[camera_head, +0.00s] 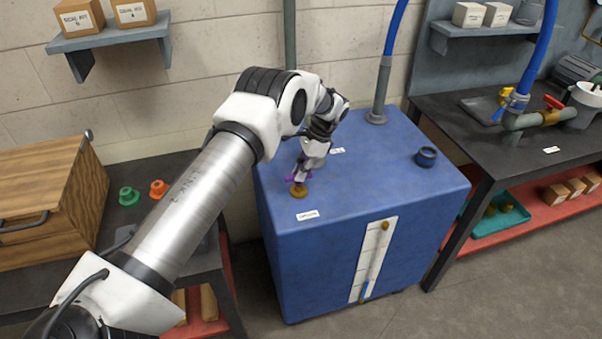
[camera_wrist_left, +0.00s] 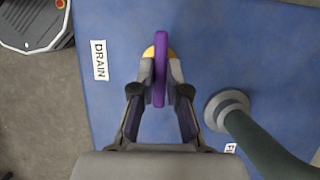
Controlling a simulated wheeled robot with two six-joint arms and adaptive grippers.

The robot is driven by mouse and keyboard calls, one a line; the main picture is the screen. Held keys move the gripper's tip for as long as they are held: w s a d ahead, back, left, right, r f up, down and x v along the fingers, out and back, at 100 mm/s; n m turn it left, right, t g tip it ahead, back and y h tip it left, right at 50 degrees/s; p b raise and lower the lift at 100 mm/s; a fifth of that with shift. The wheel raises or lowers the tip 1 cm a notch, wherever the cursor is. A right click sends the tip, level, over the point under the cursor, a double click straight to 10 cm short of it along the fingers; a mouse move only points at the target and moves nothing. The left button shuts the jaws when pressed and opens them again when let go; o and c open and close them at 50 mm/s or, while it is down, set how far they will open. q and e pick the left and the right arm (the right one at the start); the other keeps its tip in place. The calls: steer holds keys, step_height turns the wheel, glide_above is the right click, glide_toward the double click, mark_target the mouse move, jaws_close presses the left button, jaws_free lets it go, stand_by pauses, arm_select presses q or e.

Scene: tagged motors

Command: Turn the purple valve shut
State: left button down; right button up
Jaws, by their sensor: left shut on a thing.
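The purple valve (camera_head: 291,177) stands on a brass base (camera_head: 298,190) on top of the blue tank (camera_head: 350,220), behind a white label. In the left wrist view the purple handle (camera_wrist_left: 161,68) is a long narrow bar running up and down the picture, beside a label reading DRAIN (camera_wrist_left: 99,60). My left gripper (camera_head: 302,172) reaches down from above, and its two fingers (camera_wrist_left: 161,75) are closed on both sides of the handle. The fingers hide part of the brass base. My right gripper is not in view.
A grey pipe flange (camera_head: 376,117) with a blue hose and a dark blue ring (camera_head: 426,157) are on the tank top. A workbench (camera_head: 475,140) with red and yellow valves stands right. A wooden box (camera_head: 50,195) and green and orange pieces are on the left bench.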

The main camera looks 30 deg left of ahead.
arm_select(q)
steer(key=shift+s+f, duration=0.2)
steer(key=shift+f, duration=0.05)
steer(key=c, duration=1.2)
jaws_free()
steer(key=shift+r, duration=0.1)
steer(key=shift+w+a, duration=0.1)
steer(key=shift+w, duration=0.05)
steer(key=v, duration=1.2)
